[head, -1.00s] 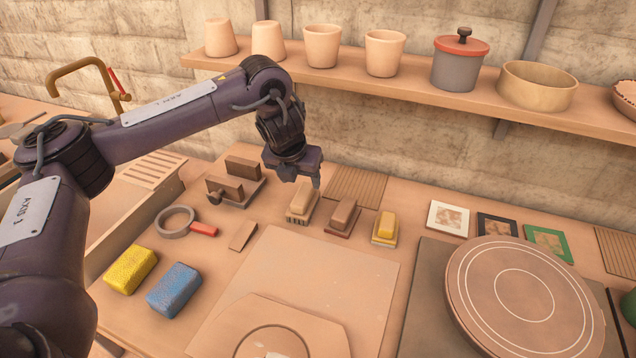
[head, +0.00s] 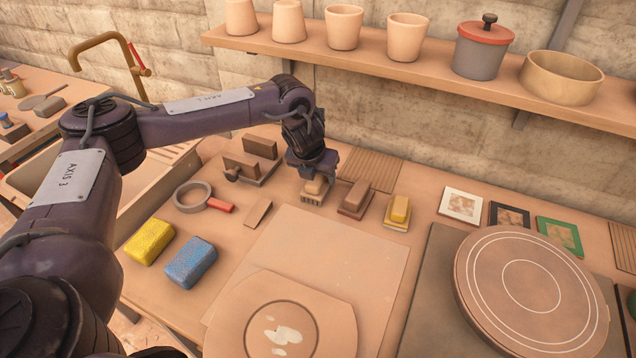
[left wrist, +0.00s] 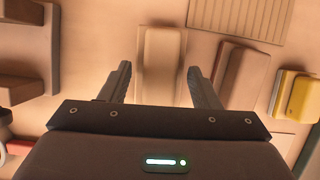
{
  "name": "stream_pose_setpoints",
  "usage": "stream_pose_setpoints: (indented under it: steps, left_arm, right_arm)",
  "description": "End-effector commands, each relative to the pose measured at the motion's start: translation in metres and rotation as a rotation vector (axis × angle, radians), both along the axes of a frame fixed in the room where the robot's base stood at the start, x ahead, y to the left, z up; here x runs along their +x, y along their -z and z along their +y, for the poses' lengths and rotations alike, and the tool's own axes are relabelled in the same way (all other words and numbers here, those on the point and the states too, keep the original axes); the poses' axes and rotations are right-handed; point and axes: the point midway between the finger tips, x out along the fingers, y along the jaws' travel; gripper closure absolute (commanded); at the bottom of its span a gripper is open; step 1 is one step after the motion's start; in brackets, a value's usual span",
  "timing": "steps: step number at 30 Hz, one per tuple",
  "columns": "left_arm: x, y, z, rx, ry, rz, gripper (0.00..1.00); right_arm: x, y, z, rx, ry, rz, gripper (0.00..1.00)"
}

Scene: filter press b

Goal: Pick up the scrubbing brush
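The scrubbing brush (head: 313,194) is a tan block with bristles along its lower edge. It stands on the worktable, leftmost of three similar blocks in the head view. My left gripper (head: 316,178) points down just above it and covers part of its top. In the left wrist view the brush (left wrist: 162,62) lies between the two spread fingers of my left gripper (left wrist: 160,75), with a small gap on each side. The gripper is open and holds nothing. My right gripper is in neither view.
Close to the right stand a brown block (head: 356,197) and a yellow-topped block (head: 399,209). A dark wooden stand (head: 248,165) is left of the brush, a ribbed mat (head: 372,168) behind. A pale board (head: 330,245) lies in front. A shelf (head: 430,68) with pots hangs above.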

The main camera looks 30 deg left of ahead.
Motion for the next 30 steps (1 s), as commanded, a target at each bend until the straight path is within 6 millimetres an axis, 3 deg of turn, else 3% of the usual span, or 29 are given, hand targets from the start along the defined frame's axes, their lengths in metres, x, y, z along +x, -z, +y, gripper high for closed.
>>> stream_pose_setpoints:
  steps: [1, 11, 23, 30]
  left_arm:
    - [0.0, 0.0, 0.0, 0.0, 0.0, 0.0, 0.51]
    - [0.0, -0.001, 0.0, 0.0, 0.0, -0.001, 0.92]
    - [-0.003, -0.006, -0.001, -0.001, 0.002, -0.003, 0.92]
    - [-0.002, -0.045, -0.001, -0.001, 0.001, -0.007, 0.92]
  right_arm:
    - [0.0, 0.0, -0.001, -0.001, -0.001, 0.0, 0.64]
    - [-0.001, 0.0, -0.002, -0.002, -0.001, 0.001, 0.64]
    - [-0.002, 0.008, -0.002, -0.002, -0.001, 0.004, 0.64]
    - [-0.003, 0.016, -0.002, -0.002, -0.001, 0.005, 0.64]
